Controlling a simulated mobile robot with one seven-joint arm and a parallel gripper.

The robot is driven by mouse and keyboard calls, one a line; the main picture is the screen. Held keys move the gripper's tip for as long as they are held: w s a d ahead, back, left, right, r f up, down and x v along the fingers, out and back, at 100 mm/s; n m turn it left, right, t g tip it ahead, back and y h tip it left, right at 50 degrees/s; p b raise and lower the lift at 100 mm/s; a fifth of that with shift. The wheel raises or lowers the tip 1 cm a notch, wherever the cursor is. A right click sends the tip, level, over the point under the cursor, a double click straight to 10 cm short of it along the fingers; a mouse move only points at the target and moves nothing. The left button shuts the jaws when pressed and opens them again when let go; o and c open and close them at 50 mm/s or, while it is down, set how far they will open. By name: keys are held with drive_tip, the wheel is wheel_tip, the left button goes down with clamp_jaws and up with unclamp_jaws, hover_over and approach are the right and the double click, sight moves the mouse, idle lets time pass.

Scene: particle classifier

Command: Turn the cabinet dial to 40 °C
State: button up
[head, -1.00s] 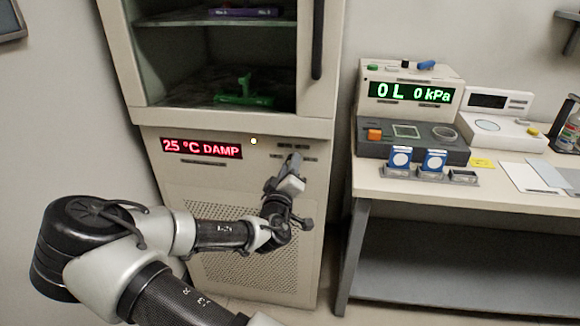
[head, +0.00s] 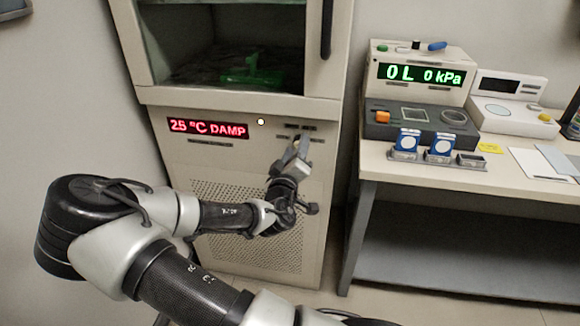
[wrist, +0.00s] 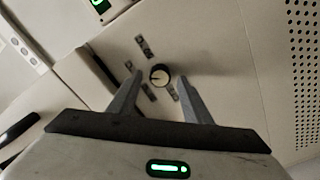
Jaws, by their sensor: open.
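The cabinet (head: 235,102) has a red display (head: 208,128) reading 25 °C DAMP. The dial (wrist: 160,75) is a small round knob with a pale face, dark rim and dark pointer mark; small dark labels surround it in the wrist view. My gripper (wrist: 160,82) is open, with one finger on each side of the dial. A narrow gap shows between the dial and each finger; I cannot tell how deep the fingertips reach. In the head view, my gripper (head: 299,146) is at the right of the control panel and largely hides the dial.
A small white light (head: 261,122) sits right of the display. Above is the cabinet's compartment holding a green object (head: 252,76), with a dark vertical handle (head: 327,28). A bench (head: 470,183) with instruments stands to the right. A perforated panel (head: 228,197) lies below the controls.

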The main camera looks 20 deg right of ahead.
drive_tip(key=p+v, duration=0.5)
drive_tip(key=v, duration=1.1)
drive_tip(key=shift+s+a+r, duration=0.1)
